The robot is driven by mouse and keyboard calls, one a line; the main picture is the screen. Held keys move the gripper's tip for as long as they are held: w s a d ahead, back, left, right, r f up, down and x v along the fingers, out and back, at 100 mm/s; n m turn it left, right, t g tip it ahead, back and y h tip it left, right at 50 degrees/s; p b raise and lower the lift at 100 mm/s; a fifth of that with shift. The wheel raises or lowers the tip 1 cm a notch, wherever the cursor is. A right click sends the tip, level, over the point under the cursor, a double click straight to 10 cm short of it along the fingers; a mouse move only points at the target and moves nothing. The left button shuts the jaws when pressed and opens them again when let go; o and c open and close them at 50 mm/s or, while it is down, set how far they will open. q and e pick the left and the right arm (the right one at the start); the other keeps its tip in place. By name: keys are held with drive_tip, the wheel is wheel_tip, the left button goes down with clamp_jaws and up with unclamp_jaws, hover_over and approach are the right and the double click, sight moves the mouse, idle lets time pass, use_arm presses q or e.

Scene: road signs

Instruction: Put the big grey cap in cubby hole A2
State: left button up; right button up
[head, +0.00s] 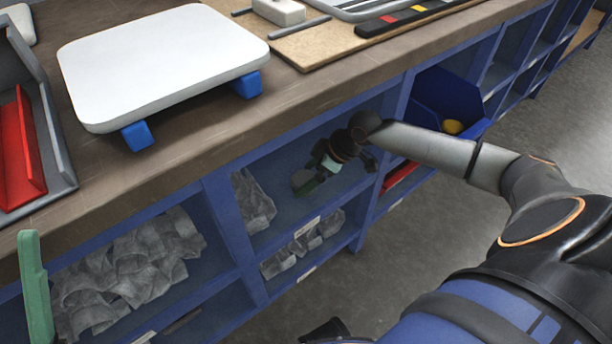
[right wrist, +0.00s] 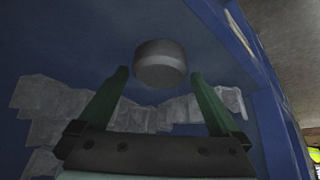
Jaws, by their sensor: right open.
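The grey cap (right wrist: 160,62) is a short round cylinder in the right wrist view, against a blue shelf surface. My right gripper (right wrist: 160,75) has its two green fingers spread apart, with the cap showing just beyond and between the tips. Whether the fingers touch the cap cannot be told. In the head view my right gripper (head: 303,181) is inside an upper cubby of the blue shelf under the bench; the cap cannot be made out there. One green finger of my left gripper (head: 35,290) shows at the left edge. The cubby labels are too small to read.
Clear grey bags (head: 253,200) lie in the cubbies beside and below my right gripper, and more bags (head: 130,270) fill the left cubby. A blue bin (head: 445,95) stands to the right. The wooden bench (head: 205,160) overhangs the cubbies and bears a white board (head: 160,60).

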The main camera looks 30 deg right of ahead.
use_arm(q)
drive_tip(key=shift+m, duration=0.3)
drive_tip(key=r+p, duration=0.3)
drive_tip(key=r, duration=0.1)
drive_tip(key=shift+s+a+p, duration=0.15)
drive_tip(key=shift+a+p, duration=0.1)
drive_tip(key=shift+p, duration=0.05)
use_arm(e)
drive_tip(key=v, duration=1.1)
use_arm(q)
drive_tip(key=shift+d, duration=0.1)
use_arm(e)
drive_tip(key=shift+a, duration=0.1)
